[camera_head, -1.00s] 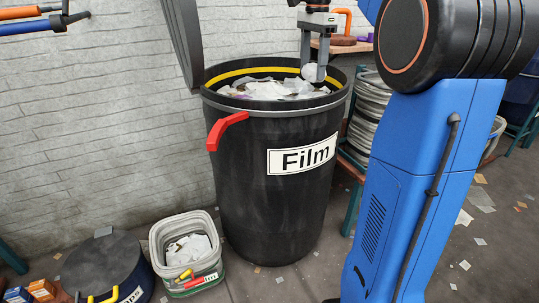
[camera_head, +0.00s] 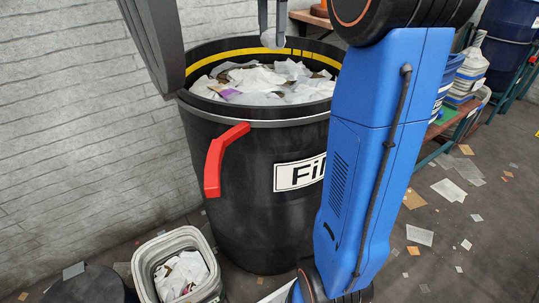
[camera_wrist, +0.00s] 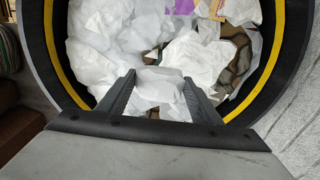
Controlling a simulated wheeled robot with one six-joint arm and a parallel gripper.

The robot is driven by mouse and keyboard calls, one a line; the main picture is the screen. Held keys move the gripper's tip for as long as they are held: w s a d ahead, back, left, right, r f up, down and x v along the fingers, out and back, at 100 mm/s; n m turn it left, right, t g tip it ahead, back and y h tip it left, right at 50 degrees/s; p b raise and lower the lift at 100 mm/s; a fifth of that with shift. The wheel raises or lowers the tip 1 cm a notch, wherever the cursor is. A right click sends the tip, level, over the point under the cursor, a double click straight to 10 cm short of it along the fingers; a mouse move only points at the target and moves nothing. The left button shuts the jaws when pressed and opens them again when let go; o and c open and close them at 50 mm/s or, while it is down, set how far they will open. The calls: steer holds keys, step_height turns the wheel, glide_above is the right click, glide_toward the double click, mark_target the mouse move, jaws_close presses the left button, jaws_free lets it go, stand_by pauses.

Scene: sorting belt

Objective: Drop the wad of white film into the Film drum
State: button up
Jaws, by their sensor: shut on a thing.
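The Film drum (camera_head: 262,225) is a tall black bin with a yellow band inside its rim, a red handle and a partly covered white label. It is open and holds crumpled white film and scraps. My gripper (camera_head: 272,30) is at the top of the head view, fingers down, shut on the wad of white film (camera_head: 272,41). In the wrist view the wad (camera_wrist: 160,84) sits between my two fingertips (camera_wrist: 162,92), over the drum's mouth, with the drum's yellow band (camera_wrist: 269,70) around it. The wad blends with the white film behind it.
A dark grey panel (camera_head: 150,40) rises at the drum's left rim. A small pale bin (camera_head: 142,262) with scraps stands on the floor at front left. A brick wall (camera_head: 70,120) is behind. White tubs and shelving are at the right.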

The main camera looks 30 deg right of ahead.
mark_target(272, 49)
steer(key=shift+f, duration=2.55)
steer(key=o, duration=1.1)
steer(key=shift+r, duration=0.1)
step_height(272, 49, up, 17)
steer(key=shift+r, duration=0.1)
